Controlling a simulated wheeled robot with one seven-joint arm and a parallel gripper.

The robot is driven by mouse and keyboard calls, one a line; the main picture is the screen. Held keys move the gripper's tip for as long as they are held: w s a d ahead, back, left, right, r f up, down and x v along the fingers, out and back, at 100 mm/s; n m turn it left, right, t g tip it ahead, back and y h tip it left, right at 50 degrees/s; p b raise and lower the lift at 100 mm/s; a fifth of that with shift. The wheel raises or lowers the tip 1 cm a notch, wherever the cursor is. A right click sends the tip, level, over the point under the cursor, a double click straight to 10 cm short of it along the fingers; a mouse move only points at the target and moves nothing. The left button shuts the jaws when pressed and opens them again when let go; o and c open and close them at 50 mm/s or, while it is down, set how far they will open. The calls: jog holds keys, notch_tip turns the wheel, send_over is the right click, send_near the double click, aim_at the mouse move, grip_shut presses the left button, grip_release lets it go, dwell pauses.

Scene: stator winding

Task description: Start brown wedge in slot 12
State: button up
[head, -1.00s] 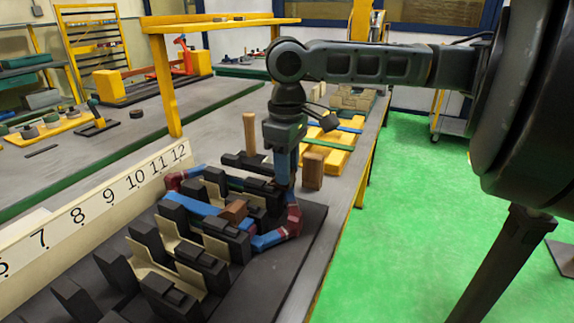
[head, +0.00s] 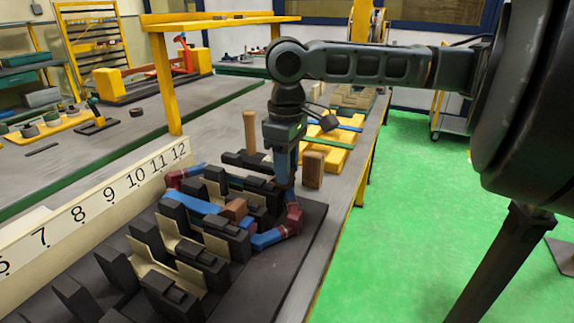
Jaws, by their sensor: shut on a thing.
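The dark stator block (head: 205,281) has rows of upright black teeth with slots between them. Cream liners (head: 150,238) stand in several slots. A blue and dark-red coil (head: 269,239) lies across the far slots, near the number 12 on the white number strip (head: 110,196). My gripper (head: 284,180) points down at the far right part of the stator, close to the coil's right end. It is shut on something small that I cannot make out. A brown block (head: 234,210) sits among the teeth at the coil's middle. I cannot tell which brown piece is the wedge.
A brown post (head: 250,132) stands behind the stator, and a shorter brown block (head: 313,169) stands just right of my gripper. A yellow tray (head: 330,157) with coloured strips lies behind. A yellow shelf frame (head: 165,85) rises at the back left.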

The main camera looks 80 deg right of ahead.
jog(key=shift+w+d, duration=0.2)
jog(key=shift+w, duration=0.55)
jog(key=o, duration=1.1)
jog(key=shift+r+p, duration=0.4)
jog(key=shift+r, duration=3.5)
